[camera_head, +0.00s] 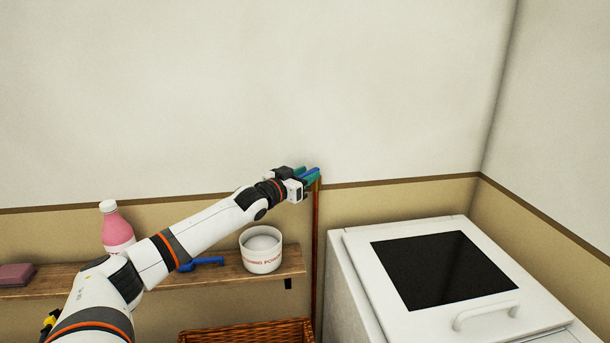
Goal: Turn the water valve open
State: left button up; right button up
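My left arm reaches from the lower left across to the wall at the middle of the head view. My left gripper (309,175) has green fingers at the top of a thin reddish-brown upright pipe (317,250). A small blue part (312,172), which looks like the water valve's handle, shows between the green fingers. It is too small to tell whether the fingers press on it or only stand around it. The rest of the valve is hidden behind the gripper. My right gripper is not in view.
A wooden shelf (222,273) left of the pipe holds a pink bottle (117,230), a white tub (261,256), a blue brush-like item (207,262) and a dark red block (16,274). A wicker basket (250,333) is below. A white washing machine (365,270) stands right.

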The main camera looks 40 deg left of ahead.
pick_arm(q)
jog(key=shift+c, duration=0.6)
grip_shut()
jog(key=shift+d, duration=0.15)
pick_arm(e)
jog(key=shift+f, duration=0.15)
